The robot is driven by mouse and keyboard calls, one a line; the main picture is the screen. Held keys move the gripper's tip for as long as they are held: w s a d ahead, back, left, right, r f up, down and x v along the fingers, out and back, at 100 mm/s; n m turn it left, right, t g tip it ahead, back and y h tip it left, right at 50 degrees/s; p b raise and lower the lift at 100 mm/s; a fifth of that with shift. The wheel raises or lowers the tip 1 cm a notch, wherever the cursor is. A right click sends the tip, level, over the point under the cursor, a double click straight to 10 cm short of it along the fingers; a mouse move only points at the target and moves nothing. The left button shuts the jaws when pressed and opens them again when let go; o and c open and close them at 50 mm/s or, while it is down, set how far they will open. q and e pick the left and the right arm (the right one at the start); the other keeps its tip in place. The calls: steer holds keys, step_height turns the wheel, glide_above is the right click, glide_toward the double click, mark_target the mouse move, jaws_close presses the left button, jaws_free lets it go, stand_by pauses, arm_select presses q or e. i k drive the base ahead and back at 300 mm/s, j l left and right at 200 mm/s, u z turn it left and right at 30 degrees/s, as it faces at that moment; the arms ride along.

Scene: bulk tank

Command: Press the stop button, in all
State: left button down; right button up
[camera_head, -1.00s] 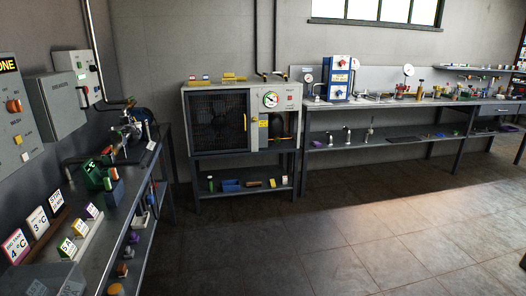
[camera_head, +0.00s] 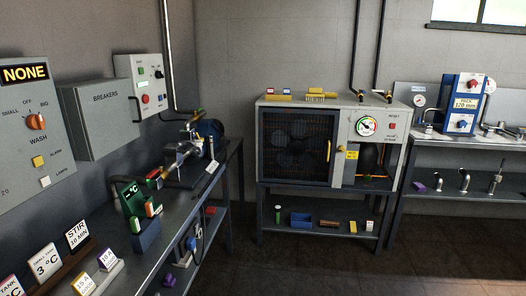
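No button is readable as stop from here. A grey control box (camera_head: 144,86) on the left wall carries a round red button (camera_head: 145,99) on its lower left face, with a black knob (camera_head: 159,74) at its upper right. Its small labels are too small to read. Another red button (camera_head: 392,126) sits on the light front panel of the caged fan unit (camera_head: 297,147), right of a round gauge (camera_head: 366,126). Neither of my grippers is in view.
A wash panel (camera_head: 22,130) and a breakers box (camera_head: 100,118) hang on the left wall above a metal bench (camera_head: 184,206) holding a pump, a green thermometer and several sign cards. A second bench (camera_head: 440,150) stands at right. The dark floor (camera_head: 320,265) ahead is clear.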

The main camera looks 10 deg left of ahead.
mark_target(146, 98)
steer(key=i+j+u, duration=0.2)
steer(key=i, duration=0.5)
steer(key=i+l+u, duration=0.2)
steer(key=i, duration=0.5)
steer(key=i+l+u, duration=0.2)
steer(key=i, duration=0.5)
steer(key=i+j, duration=0.05)
steer(key=j, duration=0.05)
